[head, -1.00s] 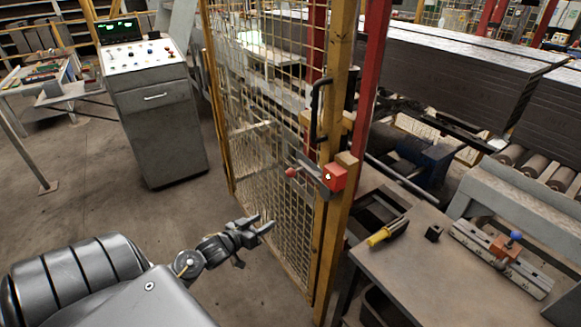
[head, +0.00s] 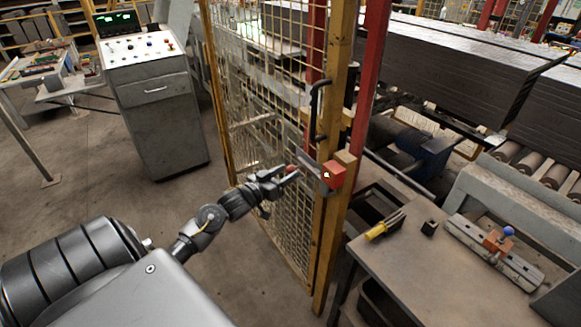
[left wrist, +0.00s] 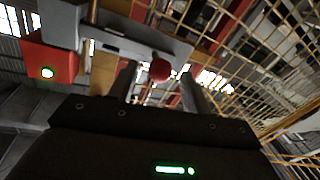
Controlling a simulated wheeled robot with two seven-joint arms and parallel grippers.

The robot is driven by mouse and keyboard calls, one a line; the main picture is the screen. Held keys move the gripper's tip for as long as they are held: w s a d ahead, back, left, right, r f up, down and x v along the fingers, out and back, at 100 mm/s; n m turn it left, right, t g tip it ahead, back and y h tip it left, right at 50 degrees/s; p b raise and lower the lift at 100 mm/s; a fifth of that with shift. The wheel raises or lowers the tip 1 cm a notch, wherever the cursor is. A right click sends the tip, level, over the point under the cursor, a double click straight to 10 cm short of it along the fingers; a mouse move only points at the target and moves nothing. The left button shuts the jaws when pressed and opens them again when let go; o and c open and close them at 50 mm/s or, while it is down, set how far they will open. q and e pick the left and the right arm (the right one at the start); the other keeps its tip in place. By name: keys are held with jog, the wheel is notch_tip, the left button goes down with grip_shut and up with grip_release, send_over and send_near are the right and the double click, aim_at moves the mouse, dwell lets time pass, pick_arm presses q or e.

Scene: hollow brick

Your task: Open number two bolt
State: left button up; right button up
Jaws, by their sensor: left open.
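The bolt (head: 309,165) is a grey metal bar with a red knob (head: 291,169) at its left end, mounted on the yellow gate post beside a red block (head: 333,174) with a small light. My left gripper (head: 287,177) is at the knob, its fingers pointing toward the bolt. In the left wrist view the red knob (left wrist: 161,70) shows between the two spread fingertips (left wrist: 158,80), and the red block (left wrist: 48,62) with a lit greenish light is at the left. Whether the fingers touch the knob cannot be told. My right gripper is not in view.
The yellow mesh gate (head: 262,120) stands beside the bolt, with a black handle (head: 318,110) above it. A worktable (head: 420,275) with a yellow-handled tool (head: 384,226) is at the right. A grey control cabinet (head: 155,110) stands at the back left. The floor at left is open.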

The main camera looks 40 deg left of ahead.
pick_arm(q)
jog(key=shift+w+d, duration=0.15)
jog(key=shift+w, duration=1.2)
jog(key=shift+c, duration=0.3)
grip_shut()
